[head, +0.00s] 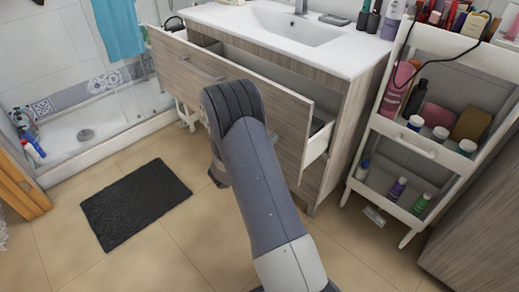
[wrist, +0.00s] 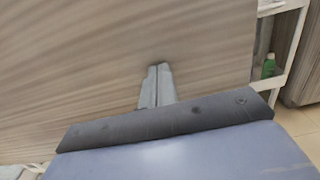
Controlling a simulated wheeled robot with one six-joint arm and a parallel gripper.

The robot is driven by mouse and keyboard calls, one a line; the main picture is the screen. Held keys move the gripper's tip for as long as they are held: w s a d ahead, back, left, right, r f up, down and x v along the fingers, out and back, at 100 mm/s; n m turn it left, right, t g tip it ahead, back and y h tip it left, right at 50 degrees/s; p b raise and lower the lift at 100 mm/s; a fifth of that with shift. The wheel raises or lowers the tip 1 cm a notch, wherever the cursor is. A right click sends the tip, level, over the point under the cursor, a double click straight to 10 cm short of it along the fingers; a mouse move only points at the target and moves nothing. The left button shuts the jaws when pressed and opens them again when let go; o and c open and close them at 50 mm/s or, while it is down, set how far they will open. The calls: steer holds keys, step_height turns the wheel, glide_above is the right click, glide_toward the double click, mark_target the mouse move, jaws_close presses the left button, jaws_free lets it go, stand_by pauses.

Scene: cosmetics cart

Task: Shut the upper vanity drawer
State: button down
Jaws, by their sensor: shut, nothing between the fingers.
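The upper vanity drawer (head: 287,120) stands pulled out below the white sink top, with its wood-grain front facing me and its white side showing at the right. Its bar handle (head: 205,69) is left of my arm. In the wrist view the wood-grain front (wrist: 90,65) fills most of the picture. My gripper (wrist: 158,68) is shut and empty, with its fingertips pointed at that front. I cannot tell whether they touch it. In the head view my arm hides the fingertips and part of the drawer front.
A white cart (head: 408,146) with bottles and cosmetics stands close to the right of the vanity (head: 349,125). A dark mat (head: 136,203) lies on the tiled floor at the left. A shower tray (head: 100,128) is behind it. The floor between mat and arm is clear.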

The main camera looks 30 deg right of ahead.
mark_target(283, 132)
steer(key=b+x, duration=0.4)
steer(key=x, duration=1.6)
steer(key=shift+r, duration=0.2)
steer(key=v, duration=1.4)
steer(key=shift+s+a+f+p, duration=0.1)
steer(key=shift+a+f+p, duration=0.1)
steer(key=shift+a+p, duration=0.1)
steer(key=shift+d, duration=0.15)
